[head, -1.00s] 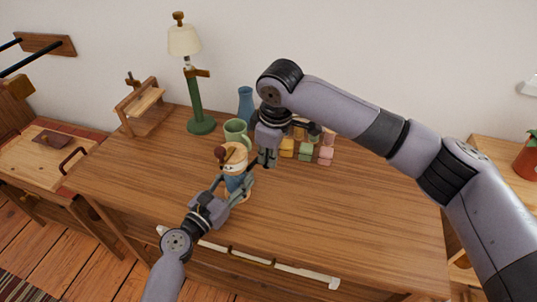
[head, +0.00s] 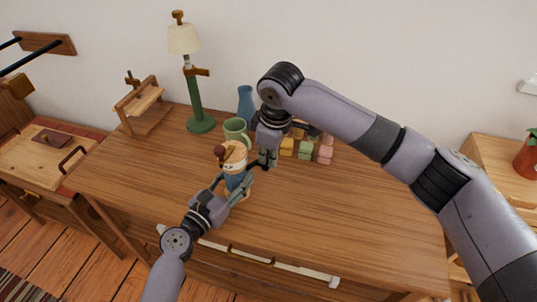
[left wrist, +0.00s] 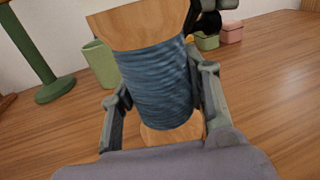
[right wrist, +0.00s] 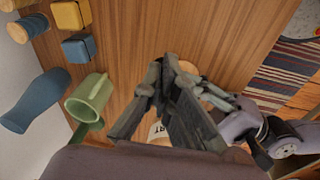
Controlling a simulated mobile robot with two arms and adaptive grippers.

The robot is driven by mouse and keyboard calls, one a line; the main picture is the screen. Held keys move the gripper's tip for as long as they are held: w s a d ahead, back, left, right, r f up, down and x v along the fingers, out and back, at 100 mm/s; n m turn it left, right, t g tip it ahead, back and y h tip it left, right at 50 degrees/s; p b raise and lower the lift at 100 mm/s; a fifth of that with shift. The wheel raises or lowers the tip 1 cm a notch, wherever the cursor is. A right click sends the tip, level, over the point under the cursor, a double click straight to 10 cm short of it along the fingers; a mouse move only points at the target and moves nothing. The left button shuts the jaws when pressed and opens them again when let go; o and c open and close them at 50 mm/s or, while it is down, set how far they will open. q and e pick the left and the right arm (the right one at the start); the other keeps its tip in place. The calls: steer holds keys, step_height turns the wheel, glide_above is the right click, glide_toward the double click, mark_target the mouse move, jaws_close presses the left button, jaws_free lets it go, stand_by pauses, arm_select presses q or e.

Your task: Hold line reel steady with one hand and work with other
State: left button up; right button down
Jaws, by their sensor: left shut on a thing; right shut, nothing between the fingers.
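The line reel (head: 236,181) is a pale wooden spool wound with blue line, standing near the middle of the desk with a dark knob (head: 220,150) at its top left. My left gripper (head: 234,186) is shut around the reel from the front. In the left wrist view the blue winding (left wrist: 158,85) sits between both fingers, with wooden flanges above and below. My right gripper (head: 267,161) is shut and empty, pointing down just right of the reel's top. In the right wrist view its closed fingers (right wrist: 165,85) hide most of the reel.
A green mug (head: 236,131) stands close behind the reel, with a blue vase (head: 246,104) behind it. A green lamp (head: 195,95) and a small wooden stand (head: 143,107) are to the left. Coloured blocks (head: 305,150) lie behind right. The desk's right side (head: 370,205) is clear.

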steer(key=shift+f, duration=0.55)
arm_select(q)
steer(key=shift+s+d+r, duration=0.1)
steer(key=shift+r, duration=0.1)
arm_select(e)
steer(key=shift+s+f, duration=0.25)
steer(key=shift+f, duration=0.75)
arm_select(q)
steer(key=shift+r, duration=0.2)
arm_select(e)
steer(key=shift+s, duration=0.1)
steer(key=shift+r, duration=0.15)
arm_select(q)
steer(key=shift+w+f, duration=0.15)
steer(key=shift+w, duration=0.1)
arm_select(e)
steer(key=shift+w+a+r, duration=0.15)
steer(key=shift+w+r, duration=0.05)
steer(key=shift+r, duration=0.45)
arm_select(q)
steer(key=shift+s+f, duration=0.1)
steer(key=shift+f, duration=0.15)
arm_select(e)
steer(key=w+d+r, duration=0.2)
steer(key=r, duration=0.4)
steer(key=w+d+r, duration=0.2)
steer(key=w+r, duration=0.1)
steer(key=r, duration=0.3)
steer(key=shift+w+r, duration=0.15)
steer(key=shift+w, duration=0.05)
